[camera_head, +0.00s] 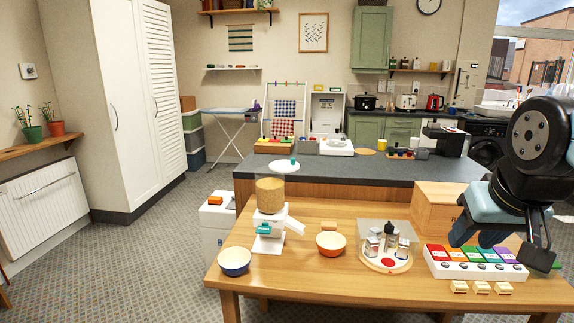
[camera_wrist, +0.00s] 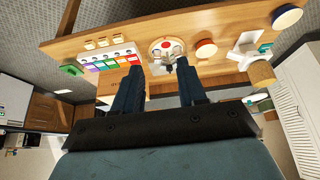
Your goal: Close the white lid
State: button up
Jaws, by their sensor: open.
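A white lid (camera_head: 285,166) with a teal knob stands open above a clear jar (camera_head: 270,194) filled with tan grains. The jar sits on a white dispenser (camera_head: 268,234) with a teal label, on the wooden table. The lid appears raised and apart from most of the jar's rim; its hinge is not clear. The dispenser (camera_wrist: 248,52) is at the right in the upside-down wrist view. My gripper (camera_head: 502,245) is open and empty over the table's right side, far from the lid. Its two fingers (camera_wrist: 160,72) show apart in the wrist view.
On the table (camera_head: 315,208) are a blue bowl (camera_head: 235,262), an orange bowl (camera_head: 331,244), a round tray (camera_head: 372,264) with small bottles, a wooden box (camera_head: 436,204) and a colored-key block (camera_head: 476,264). A grey counter (camera_head: 370,172) stands behind.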

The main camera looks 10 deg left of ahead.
aim_at(285, 166)
jog(key=k, duration=0.55)
jog(key=u, duration=0.65)
jog(key=i, duration=1.55)
jog(key=z, duration=0.6)
